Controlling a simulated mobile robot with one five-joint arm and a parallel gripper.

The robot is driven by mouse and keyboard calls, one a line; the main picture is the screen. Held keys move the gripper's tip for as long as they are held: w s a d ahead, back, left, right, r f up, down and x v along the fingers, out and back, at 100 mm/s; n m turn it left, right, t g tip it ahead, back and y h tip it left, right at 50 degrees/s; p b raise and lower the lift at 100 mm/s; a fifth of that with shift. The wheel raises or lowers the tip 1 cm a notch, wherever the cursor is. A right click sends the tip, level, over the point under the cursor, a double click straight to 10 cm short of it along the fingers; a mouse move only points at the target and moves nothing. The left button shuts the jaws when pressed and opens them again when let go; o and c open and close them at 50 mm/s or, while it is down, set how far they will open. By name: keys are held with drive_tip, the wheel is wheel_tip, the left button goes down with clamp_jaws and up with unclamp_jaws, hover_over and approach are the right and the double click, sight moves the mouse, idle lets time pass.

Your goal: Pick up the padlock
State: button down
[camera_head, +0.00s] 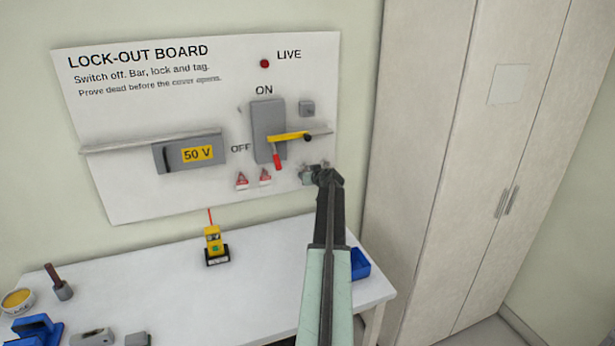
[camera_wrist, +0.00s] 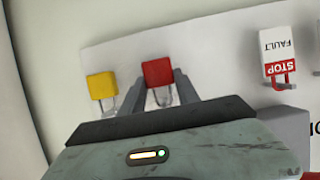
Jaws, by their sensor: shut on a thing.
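A red padlock (camera_wrist: 158,73) shows in the wrist view with its shackle below its body in this turned picture. My gripper (camera_wrist: 156,82) has one finger on each side of it and is shut on it. A yellow padlock (camera_wrist: 102,86) is just to the left, outside the left finger. In the head view my gripper (camera_head: 322,174) is at the lower right of the white lock-out board (camera_head: 120,110). The padlocks cannot be made out there, as my arm covers that spot.
A grey switch box (camera_head: 266,118) with a yellow bar (camera_head: 290,137) and red handle (camera_head: 277,160) is left of my gripper. Tags (camera_head: 241,181) hang below. The table (camera_head: 160,270) holds a yellow tester (camera_head: 213,241) and a blue bin (camera_head: 360,263). A cabinet (camera_head: 450,150) stands right.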

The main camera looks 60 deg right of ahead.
drive_tip(key=s+a+r+p, duration=0.1)
drive_tip(key=s+a, duration=0.9)
drive_tip(key=s, duration=0.4)
drive_tip(key=shift+s+a+r, duration=0.25)
drive_tip(key=shift+s+a, duration=0.1)
drive_tip(key=shift+s, duration=0.05)
drive_tip(key=shift+w+d, duration=0.1)
drive_tip(key=shift+w, duration=0.05)
drive_tip(key=shift+w+d, duration=5.3)
drive_tip(key=shift+w, duration=1.95)
drive_tip(key=s+a, duration=0.5)
drive_tip(key=s, duration=0.2)
drive_tip(key=shift+s+a, duration=0.2)
drive_tip(key=shift+a, duration=0.05)
drive_tip(key=shift+f, duration=0.1)
